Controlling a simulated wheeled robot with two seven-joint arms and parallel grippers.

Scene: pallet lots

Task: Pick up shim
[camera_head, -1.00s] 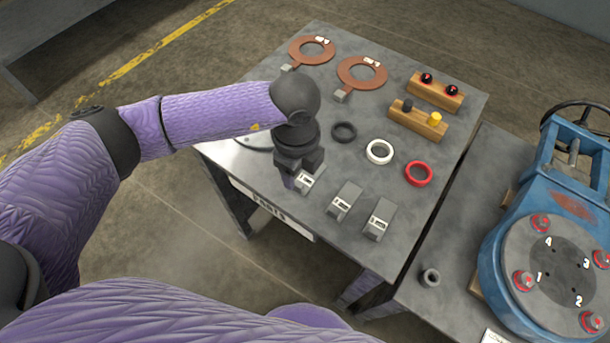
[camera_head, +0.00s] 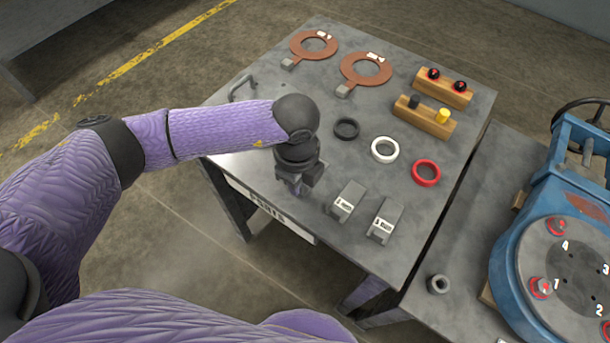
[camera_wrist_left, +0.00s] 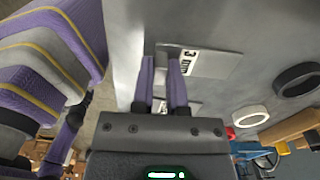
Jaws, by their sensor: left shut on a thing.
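My left gripper (camera_head: 298,186) is over the near left part of the grey parts table. It is shut on a grey shim (camera_wrist_left: 208,64) with a white label that seems to read 3 mm. In the left wrist view its purple fingers (camera_wrist_left: 161,62) close at the shim's edge. In the head view the gripper hides this shim, and I cannot tell whether it is clear of the table. Two more grey labelled shims, a middle one (camera_head: 352,194) and a right one (camera_head: 391,212), lie to the right. My right gripper is not in view.
Black (camera_head: 346,129), white (camera_head: 384,150) and red (camera_head: 426,173) rings lie beyond the shims. Two brown gaskets (camera_head: 366,69) and two wooden blocks (camera_head: 425,116) are farther back.

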